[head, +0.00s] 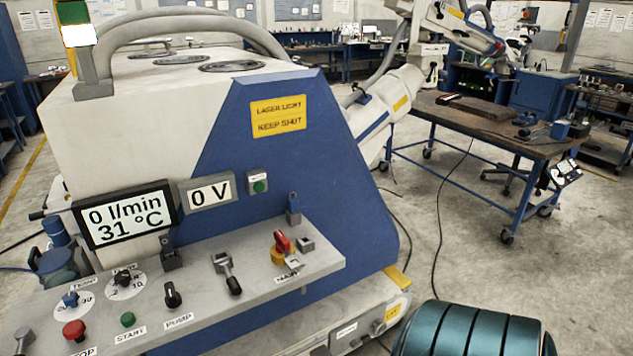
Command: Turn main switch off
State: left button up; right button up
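The main switch (281,244) is a red rotary handle on a yellow base. It sits near the right end of the sloped grey control panel (200,286), with a partly covered label in front that seems to read MAIN. The red handle points up and slightly left in the picture. Neither of my grippers shows in the head view, so nothing of mine is seen touching the switch.
The panel also carries a black pump knob (172,295), a green start button (128,319), a red stop button (74,330) and a lever (228,272). Displays read 0 l/min, 31 °C (125,215) and 0 V (209,192). A workbench (480,118) stands right; floor between is mostly clear.

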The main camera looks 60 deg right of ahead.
aim_at(283, 244)
jog(key=z, duration=1.55)
